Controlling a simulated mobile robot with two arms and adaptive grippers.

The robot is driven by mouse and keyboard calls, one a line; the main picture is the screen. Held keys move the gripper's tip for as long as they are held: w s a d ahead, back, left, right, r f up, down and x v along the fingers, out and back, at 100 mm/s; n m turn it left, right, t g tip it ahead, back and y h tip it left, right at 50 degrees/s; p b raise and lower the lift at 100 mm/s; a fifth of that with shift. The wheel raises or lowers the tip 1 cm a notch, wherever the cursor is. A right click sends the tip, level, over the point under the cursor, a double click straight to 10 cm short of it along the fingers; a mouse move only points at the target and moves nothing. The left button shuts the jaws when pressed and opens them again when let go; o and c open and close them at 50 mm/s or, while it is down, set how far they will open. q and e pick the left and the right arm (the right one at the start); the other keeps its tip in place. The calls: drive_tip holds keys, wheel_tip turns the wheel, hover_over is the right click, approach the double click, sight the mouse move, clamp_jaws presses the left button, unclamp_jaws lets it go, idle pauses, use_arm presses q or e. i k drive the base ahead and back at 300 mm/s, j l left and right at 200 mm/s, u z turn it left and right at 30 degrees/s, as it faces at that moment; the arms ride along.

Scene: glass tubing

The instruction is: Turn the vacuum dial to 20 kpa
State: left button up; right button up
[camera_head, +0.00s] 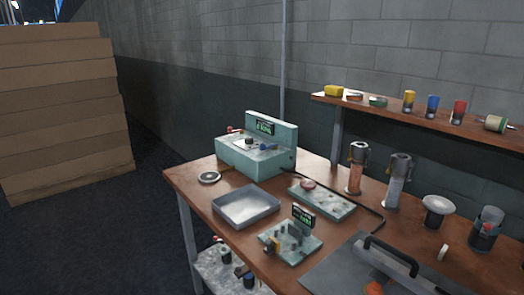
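Two teal devices with small lit displays stand on the wooden bench. The larger teal box (248,163) is at the back left, with its display (265,127) on an upright panel and small red, dark and blue parts on top. The smaller teal unit (290,250) is near the front edge, with a tilted display (303,217) and a dark and brass round part (271,245) at its left. I cannot tell which part is the vacuum dial, and the display readings are too small to read. Neither of my grippers is in view.
A metal tray (246,206), a round disc (209,177) and a flat teal plate (322,200) lie on the bench (185,185). Two upright cylinders (356,170) (398,182) stand at right. A shelf (420,108) holds small items. Stacked boxes (60,110) stand left.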

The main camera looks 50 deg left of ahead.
sight(248, 140)
drive_tip(key=u, duration=1.6)
drive_tip(key=j, duration=0.2)
drive_tip(key=i+j+u, duration=0.1)
drive_tip(key=i+j, duration=0.05)
drive_tip(key=j, duration=0.1)
